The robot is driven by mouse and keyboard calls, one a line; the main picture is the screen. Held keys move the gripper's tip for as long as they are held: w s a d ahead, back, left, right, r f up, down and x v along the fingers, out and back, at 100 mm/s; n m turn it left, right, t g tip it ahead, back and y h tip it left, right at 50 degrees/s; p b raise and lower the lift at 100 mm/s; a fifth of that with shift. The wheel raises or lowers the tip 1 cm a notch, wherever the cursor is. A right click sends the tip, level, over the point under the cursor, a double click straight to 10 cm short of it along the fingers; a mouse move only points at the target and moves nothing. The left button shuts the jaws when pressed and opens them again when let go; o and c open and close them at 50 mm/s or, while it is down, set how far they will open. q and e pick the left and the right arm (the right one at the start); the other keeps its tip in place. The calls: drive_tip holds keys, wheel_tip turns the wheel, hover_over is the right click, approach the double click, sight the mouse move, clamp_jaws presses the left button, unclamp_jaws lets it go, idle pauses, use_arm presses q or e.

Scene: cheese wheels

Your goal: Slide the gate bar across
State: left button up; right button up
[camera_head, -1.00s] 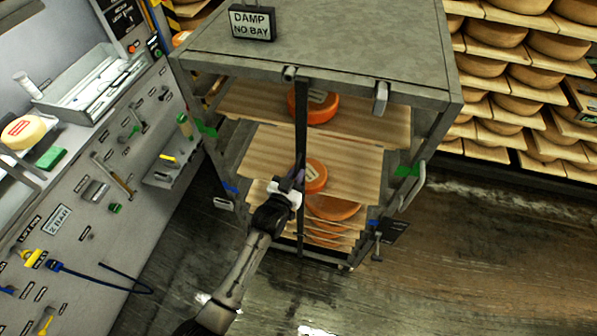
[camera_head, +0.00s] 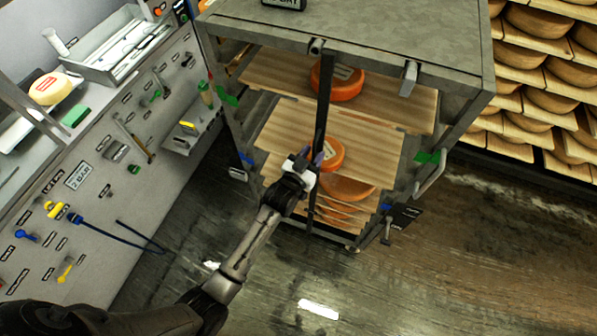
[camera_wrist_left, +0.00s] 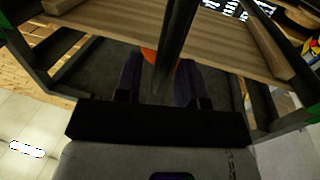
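The gate bar (camera_head: 322,110) is a dark upright bar down the open front of a grey rack cart (camera_head: 375,35). It hangs near a small round fitting (camera_head: 316,46) on the cart's top edge, left of the middle. My left gripper (camera_head: 318,160) is at the bar about halfway down. In the left wrist view the bar (camera_wrist_left: 176,45) runs between my two dark fingers (camera_wrist_left: 160,82). A gap shows left of the bar, so the fingers look open around it. Whether one finger touches it is unclear. My right gripper is out of view.
Orange cheese wheels (camera_head: 338,82) lie on wooden boards (camera_head: 395,100) behind the bar. A grey latch-like block (camera_head: 409,77) hangs at the front edge to the right. A tool panel (camera_head: 100,190) stands left; cheese shelves (camera_head: 545,90) stand right. Floor in front is clear.

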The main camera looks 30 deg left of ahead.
use_arm(q)
drive_tip(key=s+b, duration=0.1)
drive_tip(key=s, duration=1.1)
drive_tip(key=shift+a, duration=0.3)
drive_tip(key=shift+f, duration=0.1)
